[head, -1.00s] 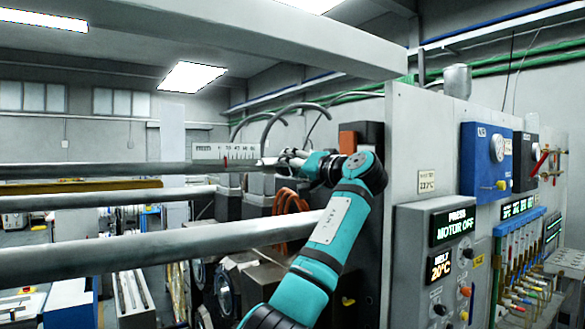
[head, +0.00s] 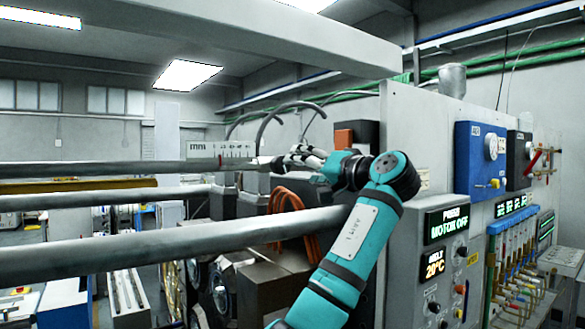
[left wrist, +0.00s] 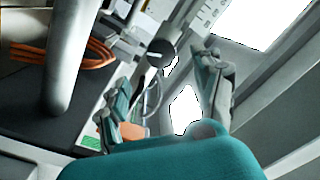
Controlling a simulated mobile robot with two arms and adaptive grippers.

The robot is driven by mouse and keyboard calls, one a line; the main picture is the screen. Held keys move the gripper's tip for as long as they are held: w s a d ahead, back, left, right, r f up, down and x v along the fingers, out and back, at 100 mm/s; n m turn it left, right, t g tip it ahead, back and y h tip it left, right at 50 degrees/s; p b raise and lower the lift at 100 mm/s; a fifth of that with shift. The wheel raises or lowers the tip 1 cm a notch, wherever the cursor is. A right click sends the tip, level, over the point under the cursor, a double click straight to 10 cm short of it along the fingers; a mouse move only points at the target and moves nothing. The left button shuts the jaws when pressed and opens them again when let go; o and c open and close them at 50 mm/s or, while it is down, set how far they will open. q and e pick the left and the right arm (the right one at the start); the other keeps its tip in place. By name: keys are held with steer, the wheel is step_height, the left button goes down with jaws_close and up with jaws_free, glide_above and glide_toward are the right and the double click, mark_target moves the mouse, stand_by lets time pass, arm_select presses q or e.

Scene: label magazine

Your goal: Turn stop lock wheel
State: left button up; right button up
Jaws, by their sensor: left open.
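My left gripper (head: 296,158) is in the middle of the head view, just right of the end of a long grey rod with a scale plate (head: 235,149) above it. In the left wrist view the gripper (left wrist: 165,82) has its two fingers well apart, with nothing between the pads. A dark round disc (left wrist: 161,53), possibly the stop lock wheel, shows beyond the fingers, near the gap. I cannot tell if anything touches it. The wheel is not clear in the head view, where the gripper and rod end overlap. My right gripper is not in view.
Thick horizontal bars (head: 150,241) cross the left side below the gripper. Orange hoses (head: 288,212) hang beneath it. A grey control box (head: 437,262) and a panel with a blue unit (head: 482,163) stand right of my arm.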

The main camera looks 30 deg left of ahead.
arm_select(q)
steer(key=v, duration=0.5)
stand_by(0.3)
